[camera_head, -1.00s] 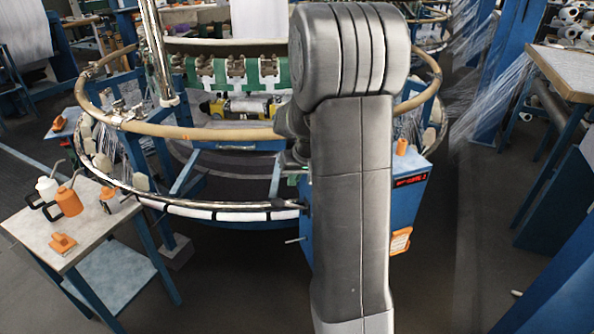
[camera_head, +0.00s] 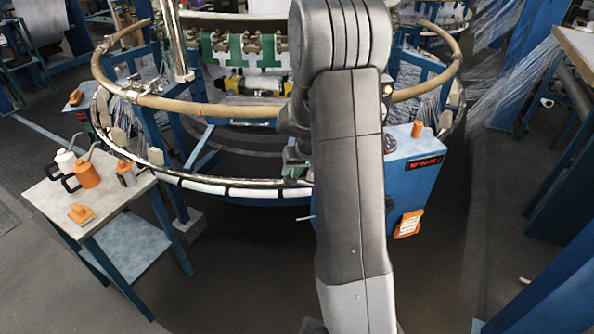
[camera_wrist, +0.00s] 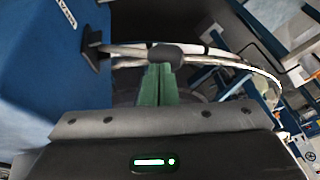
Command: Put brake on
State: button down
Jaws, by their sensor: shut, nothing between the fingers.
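A blue control box (camera_head: 408,178) stands by the loom ring, partly behind my arm. A thin pale rod (camera_head: 305,217) sticks out from its left side. In the wrist view, the blue box wall (camera_wrist: 45,70) fills the left, with a black bracket-like part (camera_wrist: 92,48) on it. Pale bars run from there to a dark rounded piece (camera_wrist: 165,56) at my fingertips. I cannot tell which part is the brake. My gripper (camera_wrist: 158,80) has green fingers, shut and empty, close to the dark piece; contact is unclear. My arm hides most of it in the head view.
The loom's wooden ring (camera_head: 190,107) and lower metal ring (camera_head: 230,188) curve behind my arm. A small table (camera_head: 130,208) with bottles (camera_head: 86,174) stands at the left. An orange item (camera_head: 408,224) is on the box front.

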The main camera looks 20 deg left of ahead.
jog(key=shift+s+a+f+t+h, duration=0.3)
jog(key=shift+f+h, duration=0.1)
dwell(0.3)
jog(key=shift+s+a+f+t+h+b, duration=0.4)
jog(key=shift+f+b, duration=0.25)
jog(key=shift+b, duration=0.35)
notch_tip(320, 180, down, 10)
jog(key=s+a+n+t+h+b, duration=0.1)
jog(key=t+h+b, duration=0.4)
jog(key=b, duration=2)
jog(key=shift+s+a+r+n+t+h, duration=0.25)
jog(key=shift+s+a+n+t+h, duration=0.1)
jog(key=shift+a+n+h, duration=0.25)
